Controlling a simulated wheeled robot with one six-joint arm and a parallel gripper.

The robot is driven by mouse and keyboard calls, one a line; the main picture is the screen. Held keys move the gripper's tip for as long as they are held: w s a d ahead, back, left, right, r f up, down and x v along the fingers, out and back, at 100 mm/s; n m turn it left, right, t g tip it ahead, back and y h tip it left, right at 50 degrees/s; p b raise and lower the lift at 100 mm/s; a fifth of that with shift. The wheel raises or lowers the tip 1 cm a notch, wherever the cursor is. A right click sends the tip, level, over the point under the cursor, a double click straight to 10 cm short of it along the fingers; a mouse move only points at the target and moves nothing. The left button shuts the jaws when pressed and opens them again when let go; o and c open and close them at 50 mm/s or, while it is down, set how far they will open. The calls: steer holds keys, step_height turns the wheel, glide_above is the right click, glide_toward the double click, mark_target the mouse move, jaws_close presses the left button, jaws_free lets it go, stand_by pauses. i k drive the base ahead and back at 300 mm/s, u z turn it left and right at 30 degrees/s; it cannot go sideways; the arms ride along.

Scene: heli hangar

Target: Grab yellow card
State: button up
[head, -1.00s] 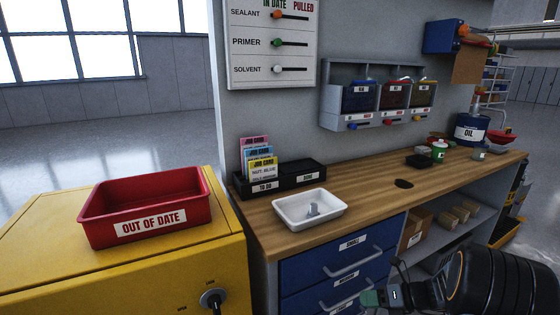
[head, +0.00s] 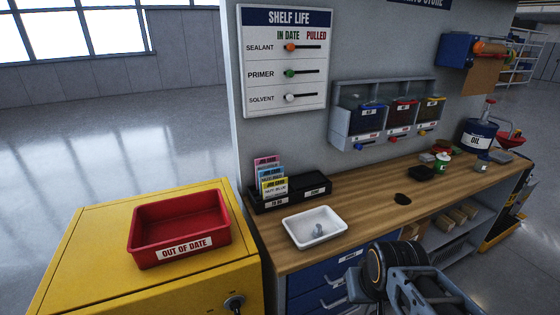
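The yellow job card (head: 274,187) stands upright at the front of a small stack in the black card tray (head: 283,200) on the bench. A blue card (head: 269,173) and a pink card (head: 266,161) stand behind it and show above it. The cards are in the left compartment, labelled TO DO; the right one, labelled DONE, looks empty. My arm shows at the bottom right, in front of the bench drawers. I cannot make out my gripper's fingers, and nothing of mine touches the cards.
A white dish (head: 314,227) with a small grey item sits in front of the card tray on the wooden bench (head: 375,205). A red OUT OF DATE bin (head: 180,228) stands on the yellow cabinet (head: 85,265) at left. Part bins (head: 385,115) hang on the wall.

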mark_target(271, 189)
steer(key=k, duration=0.55)
steer(key=u, duration=1.2)
steer(key=i, duration=1.1)
steer(key=u, duration=0.2)
